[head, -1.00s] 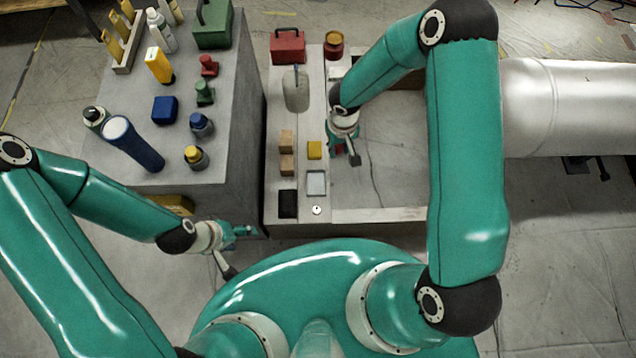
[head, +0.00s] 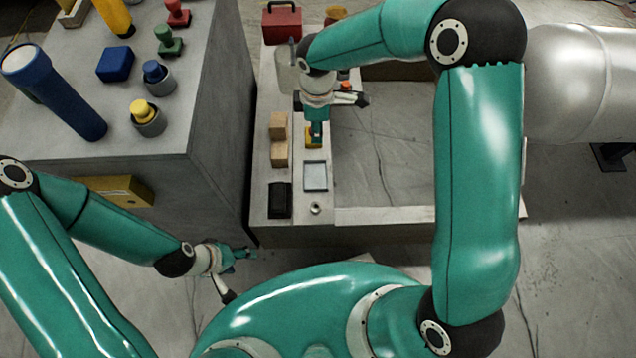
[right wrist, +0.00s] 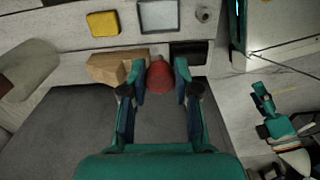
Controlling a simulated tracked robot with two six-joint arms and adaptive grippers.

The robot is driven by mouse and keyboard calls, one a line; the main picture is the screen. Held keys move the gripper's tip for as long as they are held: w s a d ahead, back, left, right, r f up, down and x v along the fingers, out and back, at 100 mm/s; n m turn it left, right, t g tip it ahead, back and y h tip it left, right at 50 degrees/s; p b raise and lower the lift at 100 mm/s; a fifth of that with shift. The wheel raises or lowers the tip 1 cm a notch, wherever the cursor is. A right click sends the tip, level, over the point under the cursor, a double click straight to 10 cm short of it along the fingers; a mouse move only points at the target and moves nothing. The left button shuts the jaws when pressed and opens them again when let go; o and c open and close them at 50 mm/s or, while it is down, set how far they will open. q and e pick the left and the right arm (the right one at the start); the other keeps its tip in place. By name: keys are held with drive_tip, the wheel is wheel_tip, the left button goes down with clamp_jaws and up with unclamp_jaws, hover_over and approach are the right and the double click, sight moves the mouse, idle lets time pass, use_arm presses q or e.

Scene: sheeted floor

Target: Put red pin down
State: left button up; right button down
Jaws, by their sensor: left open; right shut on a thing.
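The red pin (right wrist: 161,76) shows as a rounded red end between the two fingers of my right gripper (head: 339,116) in the right wrist view. The right gripper is shut on it, above the narrow grey ledge (head: 265,205). Most of the pin is hidden, and its height over the ledge is hard to tell. In the head view the gripper is near the yellow block (head: 312,141), partly covering it. My left gripper (head: 239,273) is open and empty, low beside the front end of the ledge.
On the ledge are wooden blocks (head: 278,126), a black pad (head: 280,200), a grey square plate (head: 315,176), and a red box (head: 281,24) at the back. The grey block at left holds a flashlight (head: 55,95) and several coloured pins. The tray floor (head: 385,165) at right is clear.

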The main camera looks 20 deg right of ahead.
drive_tip(key=shift+a+f, duration=0.1)
drive_tip(key=shift+f, duration=0.3)
use_arm(q)
wheel_tip(320, 180, down, 7)
drive_tip(key=b, duration=0.6)
drive_tip(key=shift+r, duration=0.15)
use_arm(e)
wheel_tip(320, 180, down, 19)
drive_tip(key=shift+f, duration=0.15)
drive_tip(key=shift+f, duration=0.1)
drive_tip(key=c, duration=0.9)
unclamp_jaws()
drive_tip(key=shift+o, duration=0.2)
wheel_tip(320, 180, up, 12)
drive_tip(key=f+p, duration=0.1)
drive_tip(key=p, duration=0.3)
use_arm(q)
wheel_tip(320, 180, up, 4)
drive_tip(key=shift+r, duration=0.1)
use_arm(e)
drive_tip(key=s+a+f+m+y, duration=0.1)
drive_tip(key=s+f+m, duration=0.3)
drive_tip(key=s+m, duration=0.4)
drive_tip(key=s+f+m+y, duration=0.3)
drive_tip(key=s+f+m, duration=0.2)
drive_tip(key=s+m, duration=0.3)
drive_tip(key=s, duration=0.4)
drive_tip(key=shift+a+f+m+t, duration=0.2)
drive_tip(key=shift+a+m+t, duration=0.1)
drive_tip(key=shift+a, duration=0.1)
